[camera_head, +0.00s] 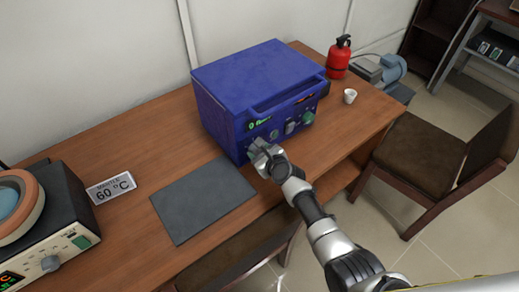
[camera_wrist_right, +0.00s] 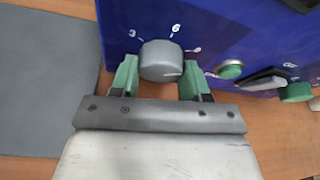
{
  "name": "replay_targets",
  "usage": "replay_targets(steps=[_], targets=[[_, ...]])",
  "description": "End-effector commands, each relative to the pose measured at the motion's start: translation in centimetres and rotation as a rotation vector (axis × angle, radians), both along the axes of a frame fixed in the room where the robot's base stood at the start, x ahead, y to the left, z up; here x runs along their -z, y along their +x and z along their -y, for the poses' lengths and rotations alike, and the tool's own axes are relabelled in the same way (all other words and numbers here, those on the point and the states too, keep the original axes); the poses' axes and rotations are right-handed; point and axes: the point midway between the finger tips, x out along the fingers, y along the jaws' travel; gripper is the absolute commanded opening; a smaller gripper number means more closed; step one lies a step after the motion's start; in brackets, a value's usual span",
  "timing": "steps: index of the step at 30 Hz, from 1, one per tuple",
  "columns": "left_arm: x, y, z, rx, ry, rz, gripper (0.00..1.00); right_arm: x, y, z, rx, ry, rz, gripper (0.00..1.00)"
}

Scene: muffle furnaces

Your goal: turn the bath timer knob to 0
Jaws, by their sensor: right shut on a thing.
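The blue bath (camera_head: 255,85) stands on the wooden table. Its timer knob (camera_wrist_right: 160,62) is a grey round knob low on the front panel, with marks around it, among them a 3 and a 6. A pale line shows on the knob's face at its lower right. My right gripper (camera_head: 259,150) is at the bath's front left; in the wrist view its two green fingers (camera_wrist_right: 160,78) stand on either side of the knob, shut on it. In the head view the gripper hides the knob. My left gripper is not in view.
Beside the knob are a green button (camera_wrist_right: 231,69) and a black switch (camera_wrist_right: 265,80). A grey mat (camera_head: 203,198) lies in front of the bath. A heating device (camera_head: 50,225), a 60 °C sign (camera_head: 111,187), a white cup (camera_head: 350,96) and a red extinguisher (camera_head: 339,58) stand around.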

Motion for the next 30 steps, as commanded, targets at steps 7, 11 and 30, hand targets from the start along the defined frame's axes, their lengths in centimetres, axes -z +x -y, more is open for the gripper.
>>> replay_targets(steps=[7,11,30], targets=[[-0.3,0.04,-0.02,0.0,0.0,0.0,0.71,-0.06,0.01,-0.07,0.001,-0.093,0.064,0.22],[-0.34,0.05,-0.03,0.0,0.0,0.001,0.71,-0.05,0.02,-0.09,0.0,-0.118,0.081,0.22],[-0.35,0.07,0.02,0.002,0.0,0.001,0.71,-0.07,0.04,-0.08,0.0,-0.13,0.09,0.7]])
